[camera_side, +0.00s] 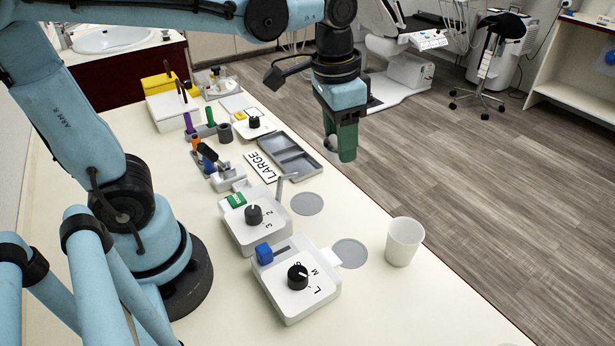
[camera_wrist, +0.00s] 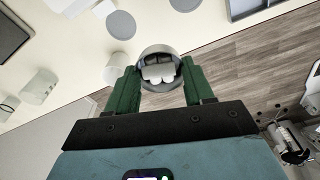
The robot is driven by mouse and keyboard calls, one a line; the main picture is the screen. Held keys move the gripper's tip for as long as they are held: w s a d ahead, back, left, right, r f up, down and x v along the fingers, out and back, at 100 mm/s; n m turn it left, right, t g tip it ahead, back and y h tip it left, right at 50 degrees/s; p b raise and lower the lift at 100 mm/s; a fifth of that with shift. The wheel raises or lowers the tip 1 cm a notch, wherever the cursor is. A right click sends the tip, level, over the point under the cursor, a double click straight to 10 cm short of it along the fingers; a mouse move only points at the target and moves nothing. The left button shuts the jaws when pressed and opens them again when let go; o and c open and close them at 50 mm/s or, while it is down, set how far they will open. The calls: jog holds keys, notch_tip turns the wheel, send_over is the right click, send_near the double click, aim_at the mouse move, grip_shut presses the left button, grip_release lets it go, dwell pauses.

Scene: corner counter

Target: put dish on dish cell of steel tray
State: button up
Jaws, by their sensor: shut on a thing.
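My gripper (camera_side: 342,152) has green fingers and is shut on a small round dish (camera_wrist: 158,52). In the wrist view the dish sits between both fingers, with pale rounded shapes showing inside its grey rim. The gripper hangs in the air, to the right of the steel tray (camera_side: 314,172) in the side view. The tray is a dark grey, divided tray lying on the counter, and its visible cells look empty. A dark tray corner shows at the wrist view's upper left (camera_wrist: 12,36).
A LARGE card (camera_side: 262,166) lies along the tray's left side. Two white dial boxes (camera_side: 253,228) (camera_side: 300,290), grey discs (camera_side: 307,204) (camera_side: 349,253) and a white cup (camera_side: 404,242) stand nearer. Tools and holders (camera_side: 208,160) crowd the left. The counter edge runs along the right.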

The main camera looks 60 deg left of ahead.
jog(key=w+a+r+n, duration=0.1)
jog(key=a+n, duration=0.2)
jog(key=a, duration=0.1)
jog(key=m+g, duration=0.3)
jog(key=m, duration=3.3)
send_over(191, 205)
jog(key=f, duration=1.2)
jog(key=shift+w+d+f, duration=0.1)
jog(key=shift+w+f, duration=0.2)
jog(key=shift+f, duration=2.2)
jog(key=o, duration=1.2)
jog(key=shift+f, duration=0.15)
jog(key=shift+c, duration=0.2)
